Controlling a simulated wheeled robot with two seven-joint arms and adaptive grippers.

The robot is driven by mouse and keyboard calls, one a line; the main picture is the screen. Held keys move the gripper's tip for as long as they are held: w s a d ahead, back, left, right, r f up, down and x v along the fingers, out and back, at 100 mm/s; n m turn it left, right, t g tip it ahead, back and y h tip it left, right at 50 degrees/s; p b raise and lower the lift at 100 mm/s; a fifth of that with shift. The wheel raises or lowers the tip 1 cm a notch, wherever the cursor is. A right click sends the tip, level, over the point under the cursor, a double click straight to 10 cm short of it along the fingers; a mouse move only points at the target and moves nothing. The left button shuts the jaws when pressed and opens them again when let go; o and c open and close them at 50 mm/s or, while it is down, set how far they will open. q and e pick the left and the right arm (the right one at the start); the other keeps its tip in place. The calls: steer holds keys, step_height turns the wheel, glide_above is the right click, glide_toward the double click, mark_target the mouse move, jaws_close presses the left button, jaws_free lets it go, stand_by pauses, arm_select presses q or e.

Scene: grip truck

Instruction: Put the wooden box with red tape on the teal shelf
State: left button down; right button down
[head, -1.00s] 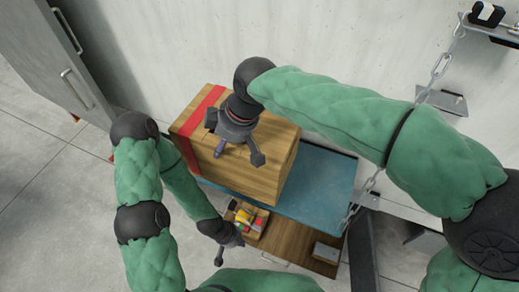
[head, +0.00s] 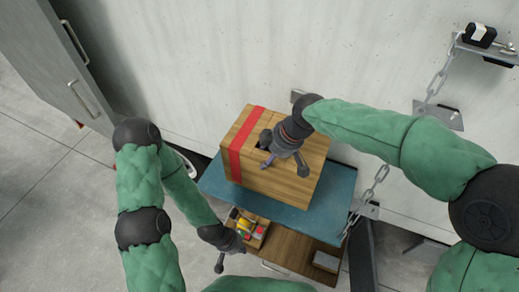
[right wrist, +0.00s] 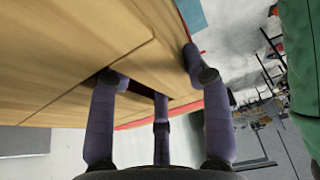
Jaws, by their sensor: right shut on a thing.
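The wooden box (head: 296,179) with a red tape band (head: 239,150) near its left end is over the teal shelf (head: 332,208). I cannot tell whether its underside touches the shelf. My right gripper (head: 283,163) is shut on the box at its top, with fingers at a slot in the wood. The right wrist view shows the fingers against the box (right wrist: 60,60), one of them at a dark opening. My left gripper (head: 229,255) hangs low at the front left, apart from the box. Its finger opening is unclear.
Below the shelf's front edge is a wooden surface (head: 285,250) with a small tray of colourful items (head: 247,227) and a grey block (head: 326,261). A chain (head: 366,203) runs at the shelf's right. A concrete wall (head: 250,60) stands behind, and a grey cabinet (head: 55,60) at upper left.

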steer(key=f, duration=0.1)
steer(key=w+d+f, duration=0.1)
steer(key=f, duration=0.2)
steer(key=shift+w+d+f+p, duration=0.25)
steer(key=shift+d+f+p, duration=0.05)
steer(key=shift+f+p, duration=0.1)
steer(key=shift+r, duration=0.1)
steer(key=c, duration=0.6)
jaws_free()
steer(key=shift+s+f, duration=0.3)
steer(key=shift+o, duration=0.2)
steer(key=b+v, duration=0.1)
steer(key=v, duration=1.1)
steer(key=shift+b, duration=0.3)
